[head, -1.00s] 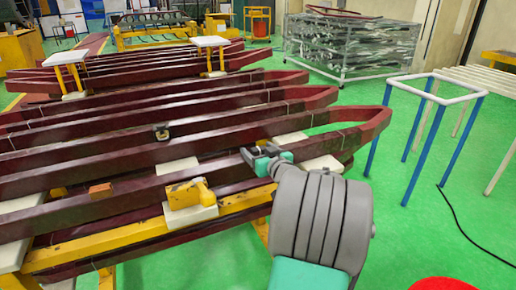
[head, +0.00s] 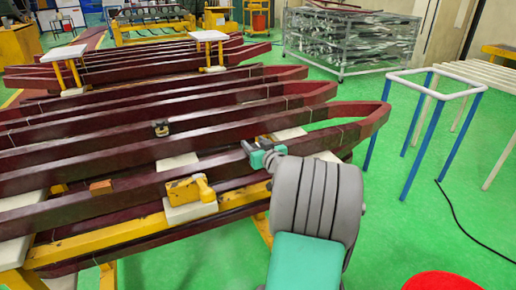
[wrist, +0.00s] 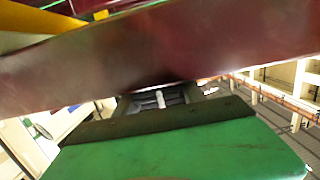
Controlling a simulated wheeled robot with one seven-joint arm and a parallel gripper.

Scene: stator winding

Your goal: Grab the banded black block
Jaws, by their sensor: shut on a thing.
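A small black block with a pale band (head: 161,128) sits on a maroon bar, left of centre in the head view. My gripper (head: 247,150) is at the nearer maroon bar (head: 125,188), well to the right of the block and apart from it. Its dark jaws are shut, seemingly on this bar; the contact is small and partly hidden. In the wrist view the bar (wrist: 130,60) crosses just beyond my green gripper housing (wrist: 180,150), and the jaws are mostly hidden. I cannot make out the banded block there.
Long maroon bars lie on yellow supports with white pads. A yellow clamp (head: 190,190) and an orange block (head: 101,187) are on the near side. A blue-legged white frame (head: 430,80) stands right, a red round thing (head: 441,281) at lower right.

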